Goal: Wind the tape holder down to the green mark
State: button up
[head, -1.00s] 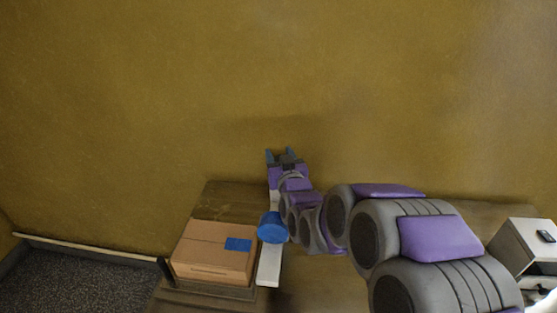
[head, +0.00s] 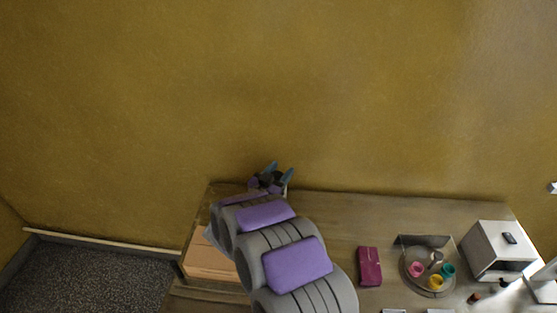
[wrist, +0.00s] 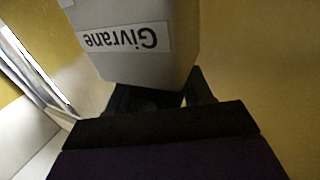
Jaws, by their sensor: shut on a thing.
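In the head view my gripper (head: 277,175) is at the table's back edge, before the mustard wall, with its fingers pointing up. In the wrist view a pale grey block (wrist: 145,62) with a white label reading "Givrane", upside down, sits at my dark fingers (wrist: 168,97). My gripper is shut on this block, as best I can tell; the contact itself is partly hidden. I cannot pick out a tape holder or a green mark in either view. The blue round part and white strip seen earlier by the cardboard box are not visible now.
A cardboard box (head: 208,262) stands at the left of the wooden table (head: 335,225), partly behind my arm. To the right are a magenta box (head: 369,266), a round tray (head: 412,285) with small coloured cups, and a white machine (head: 500,250). Wall closes the back.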

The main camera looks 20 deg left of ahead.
jog(key=shift+s+d+r+m+g+h+p, duration=0.1)
jog(key=shift+m+g+h+p, duration=0.5)
jog(key=shift+m+h+p, duration=1.1)
jog(key=shift+h, duration=0.7)
jog(key=o, duration=0.7)
jog(key=shift+o, duration=1.3)
jog(key=shift+a, duration=0.2)
jog(key=shift+d, duration=0.15)
